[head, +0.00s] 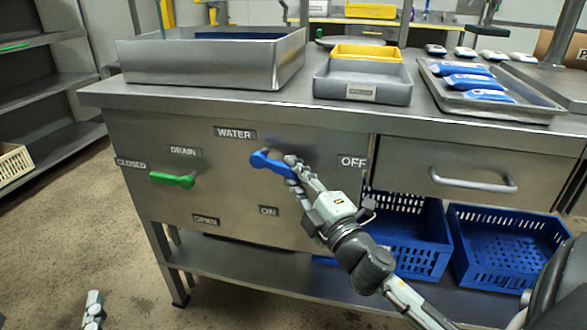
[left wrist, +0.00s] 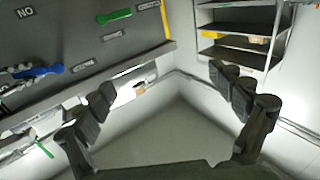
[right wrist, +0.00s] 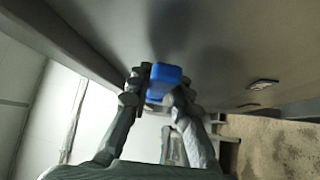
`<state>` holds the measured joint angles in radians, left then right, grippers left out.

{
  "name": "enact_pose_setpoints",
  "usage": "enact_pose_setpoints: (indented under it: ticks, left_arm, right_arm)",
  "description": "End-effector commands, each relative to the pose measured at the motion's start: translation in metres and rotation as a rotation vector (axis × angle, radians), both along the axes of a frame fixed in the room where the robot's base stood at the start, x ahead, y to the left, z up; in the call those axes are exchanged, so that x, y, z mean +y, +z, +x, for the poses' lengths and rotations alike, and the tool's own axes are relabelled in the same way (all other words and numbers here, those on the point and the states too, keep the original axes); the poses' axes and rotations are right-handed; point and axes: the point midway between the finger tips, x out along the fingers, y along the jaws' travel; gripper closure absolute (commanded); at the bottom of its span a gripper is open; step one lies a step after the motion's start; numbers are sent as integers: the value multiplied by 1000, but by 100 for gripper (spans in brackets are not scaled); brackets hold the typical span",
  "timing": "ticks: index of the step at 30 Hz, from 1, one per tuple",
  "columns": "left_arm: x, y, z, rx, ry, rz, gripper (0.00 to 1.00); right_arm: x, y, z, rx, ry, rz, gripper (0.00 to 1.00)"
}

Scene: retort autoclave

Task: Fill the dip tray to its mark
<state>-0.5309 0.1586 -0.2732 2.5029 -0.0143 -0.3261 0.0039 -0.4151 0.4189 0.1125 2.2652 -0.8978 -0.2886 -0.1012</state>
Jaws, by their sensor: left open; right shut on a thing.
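The dip tray (head: 215,62) is a deep steel basin on the left of the bench top; its inside shows dark blue, and I cannot make out a mark or level. Below it, on the bench front, is the blue WATER handle (head: 272,163), lying roughly level, with OFF to its right and ON below. My right gripper (head: 290,170) is shut on this handle; the right wrist view shows the blue handle (right wrist: 163,82) between the fingers. The green DRAIN handle (head: 173,180) lies roughly level by CLOSED. My left gripper (left wrist: 165,115) is open and empty, away from the bench front.
Blue crates (head: 510,240) sit on the lower shelf. A drawer handle (head: 473,182) sticks out at right. Floor at left is clear.

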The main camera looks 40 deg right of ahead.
Motion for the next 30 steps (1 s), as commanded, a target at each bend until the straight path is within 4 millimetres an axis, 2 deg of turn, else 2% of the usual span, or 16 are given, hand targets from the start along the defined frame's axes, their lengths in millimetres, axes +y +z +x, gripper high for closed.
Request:
enact_pose_setpoints:
  ticks: [7, 14, 20, 30]
  left_arm:
    - [33, -63, -1, 300, 65, 139, 6]
    - [71, -117, -20, 567, 128, 244, 6]
    - [105, -158, -47, 795, 184, 319, 6]
    - [161, -221, -105, 1173, 272, 411, 6]
  right_arm:
    - [0, 5, 0, 27, 0, -22, 100]
    - [-1, 8, -1, 51, 0, -43, 100]
    - [-1, 11, -1, 74, 1, -66, 100]
    - [-2, 19, -1, 126, 1, -109, 100]
